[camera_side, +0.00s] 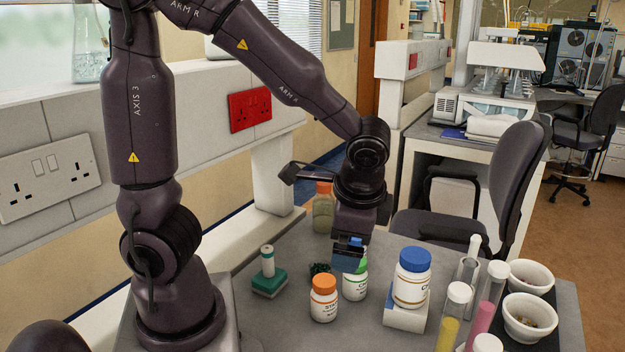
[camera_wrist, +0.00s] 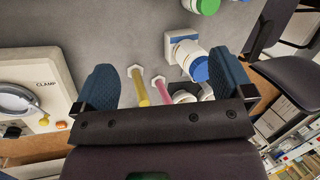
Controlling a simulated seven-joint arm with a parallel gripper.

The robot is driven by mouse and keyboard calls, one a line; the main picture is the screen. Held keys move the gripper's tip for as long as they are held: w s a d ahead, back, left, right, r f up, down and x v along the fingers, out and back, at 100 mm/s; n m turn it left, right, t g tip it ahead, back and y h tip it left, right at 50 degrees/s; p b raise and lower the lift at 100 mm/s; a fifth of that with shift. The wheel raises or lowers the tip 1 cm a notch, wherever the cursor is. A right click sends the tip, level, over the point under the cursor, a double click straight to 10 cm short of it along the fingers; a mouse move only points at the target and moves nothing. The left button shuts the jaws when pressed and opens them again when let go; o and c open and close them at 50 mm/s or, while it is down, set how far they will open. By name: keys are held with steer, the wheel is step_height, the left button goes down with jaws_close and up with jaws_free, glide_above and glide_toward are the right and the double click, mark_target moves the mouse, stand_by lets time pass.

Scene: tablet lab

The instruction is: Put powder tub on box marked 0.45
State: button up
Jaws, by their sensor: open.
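A large white tub with a blue lid (camera_side: 411,277), which looks like the powder tub, stands upright on a low white box (camera_side: 405,318). I cannot read 0.45 on the box. In the wrist view the tub (camera_wrist: 188,58) and the box (camera_wrist: 178,40) show right of centre, near the right finger. My gripper (camera_side: 348,256) points down, left of the tub in the side view, in front of part of a green-lidded bottle. In the wrist view my gripper (camera_wrist: 165,84) is open, with nothing held between its blue fingers.
White bottles with orange (camera_side: 323,299) and green (camera_side: 356,282) lids stand nearby. Yellow (camera_side: 449,325) and pink (camera_side: 482,320) tubes and white bowls (camera_side: 531,318) crowd the right. A green block (camera_side: 269,282) stands left. The clamp device (camera_wrist: 30,95) shows at the wrist view's left.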

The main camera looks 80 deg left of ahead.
steer(key=s+d+r+n+t+h, duration=0.2)
steer(key=s+r+n+t+h, duration=0.2)
steer(key=r, duration=0.6)
steer(key=shift+s+n+t, duration=0.5)
steer(key=shift+s+t, duration=0.1)
steer(key=shift+s, duration=0.6)
